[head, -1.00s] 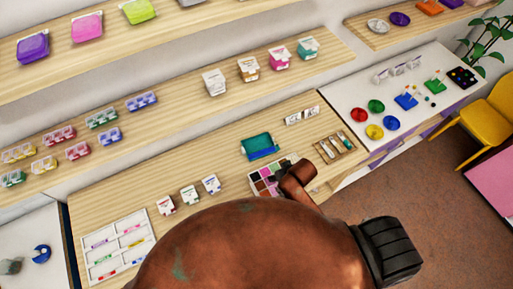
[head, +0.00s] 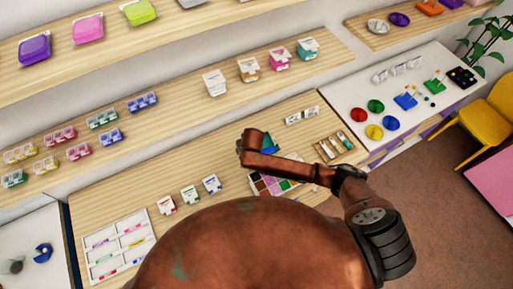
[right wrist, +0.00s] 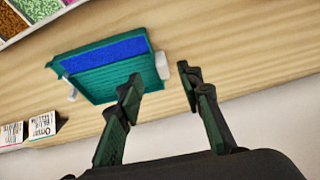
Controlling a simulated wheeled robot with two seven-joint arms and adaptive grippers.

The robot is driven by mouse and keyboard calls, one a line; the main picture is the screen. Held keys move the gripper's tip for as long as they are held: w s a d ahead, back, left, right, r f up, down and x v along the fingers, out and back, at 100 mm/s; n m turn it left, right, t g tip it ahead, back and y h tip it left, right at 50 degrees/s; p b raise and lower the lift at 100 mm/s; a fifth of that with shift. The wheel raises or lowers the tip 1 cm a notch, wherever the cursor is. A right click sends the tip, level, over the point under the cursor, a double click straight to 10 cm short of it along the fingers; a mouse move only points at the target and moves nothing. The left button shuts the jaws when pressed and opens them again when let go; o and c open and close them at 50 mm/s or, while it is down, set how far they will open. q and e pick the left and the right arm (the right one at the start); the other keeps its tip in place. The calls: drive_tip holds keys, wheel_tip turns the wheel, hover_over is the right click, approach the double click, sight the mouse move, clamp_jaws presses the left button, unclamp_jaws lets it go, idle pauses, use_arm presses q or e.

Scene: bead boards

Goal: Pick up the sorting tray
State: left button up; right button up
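A teal tray with a blue strip (right wrist: 108,64) lies on the wooden counter; I take it as the sorting tray. In the head view only a small part of it (head: 270,142) shows, as my right arm covers the rest. In the right wrist view my right gripper (right wrist: 158,82) is open, with its fingers spread near the tray's edge. The left finger overlaps the tray's corner in the picture; I cannot tell if it touches. A white piece sits at the tray's edge, between the fingertips. My left gripper is not in view.
A compartment tray of coloured beads (head: 262,187) lies just in front. Small white boxes (head: 188,194) stand to the left, small white cards (head: 301,116) to the right. A wooden tray (head: 334,148) is further right. A shelf (head: 180,92) runs above the counter.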

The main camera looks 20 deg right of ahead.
drive_tip(key=x, duration=0.2)
drive_tip(key=p+x, duration=0.1)
drive_tip(key=x, duration=0.1)
drive_tip(key=shift+w+a+r, duration=0.1)
drive_tip(key=shift+w+a, duration=0.05)
drive_tip(key=shift+w, duration=0.25)
drive_tip(key=shift+w+f, duration=0.2)
drive_tip(key=shift+f, duration=0.4)
drive_tip(key=shift+c, duration=0.4)
clamp_jaws()
